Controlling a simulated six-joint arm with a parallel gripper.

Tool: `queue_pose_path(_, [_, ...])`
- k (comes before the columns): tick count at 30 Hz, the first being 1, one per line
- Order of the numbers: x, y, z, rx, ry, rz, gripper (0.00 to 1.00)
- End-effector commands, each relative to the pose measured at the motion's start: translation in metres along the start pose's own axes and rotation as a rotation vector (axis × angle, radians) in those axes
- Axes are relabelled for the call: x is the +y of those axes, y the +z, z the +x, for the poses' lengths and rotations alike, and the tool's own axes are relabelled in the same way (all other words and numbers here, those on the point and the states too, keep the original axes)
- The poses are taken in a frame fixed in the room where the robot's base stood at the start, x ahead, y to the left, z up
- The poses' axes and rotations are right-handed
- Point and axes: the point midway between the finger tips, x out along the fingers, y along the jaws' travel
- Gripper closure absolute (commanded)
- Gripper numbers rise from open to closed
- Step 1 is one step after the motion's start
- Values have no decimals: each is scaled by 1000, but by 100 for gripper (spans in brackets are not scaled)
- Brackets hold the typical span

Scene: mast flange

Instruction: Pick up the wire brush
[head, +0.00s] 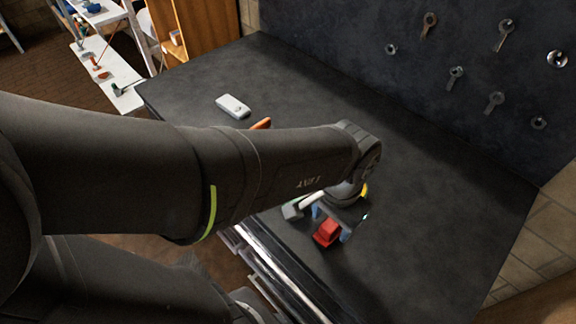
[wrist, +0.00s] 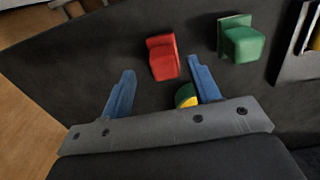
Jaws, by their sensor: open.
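My gripper (head: 332,222) is low over the dark bench. In the wrist view its two blue fingers (wrist: 160,70) are spread apart with nothing held between them. A red block-like object (wrist: 163,57) lies just beyond the fingertips; it also shows in the head view (head: 327,234). I cannot pick out the wire brush for certain. An orange piece (head: 262,123) shows behind my arm in the head view, mostly hidden, and I cannot tell what it belongs to.
A green block-like object (wrist: 242,42) lies right of the red one. A yellow-green object (wrist: 186,96) is partly hidden by the right finger. A white device (head: 233,106) lies on the bench (head: 440,240). Metal tools (head: 505,35) hang on the back panel. The bench's right side is clear.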

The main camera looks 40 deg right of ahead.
Motion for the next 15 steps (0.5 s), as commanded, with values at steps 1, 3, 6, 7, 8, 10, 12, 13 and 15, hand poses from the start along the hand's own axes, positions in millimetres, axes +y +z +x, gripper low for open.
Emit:
queue_pose_path(1, [0, 0, 2, 0, 0, 0, 44])
queue_pose_path(3, [-1, 0, 6, -1, 0, -1, 44])
queue_pose_path(6, [-2, -2, 16, -4, 0, -1, 44])
queue_pose_path(7, [-3, -3, 20, -4, 0, -1, 44])
queue_pose_path(8, [-3, -4, 24, -5, 0, -1, 44])
queue_pose_path(10, [-5, -6, 33, -4, 0, -1, 44])
queue_pose_path(12, [-5, -6, 41, -4, 0, 0, 44])
queue_pose_path(13, [-5, -6, 44, -4, 0, 0, 44])
queue_pose_path(15, [-5, -6, 50, -2, 0, 0, 44])
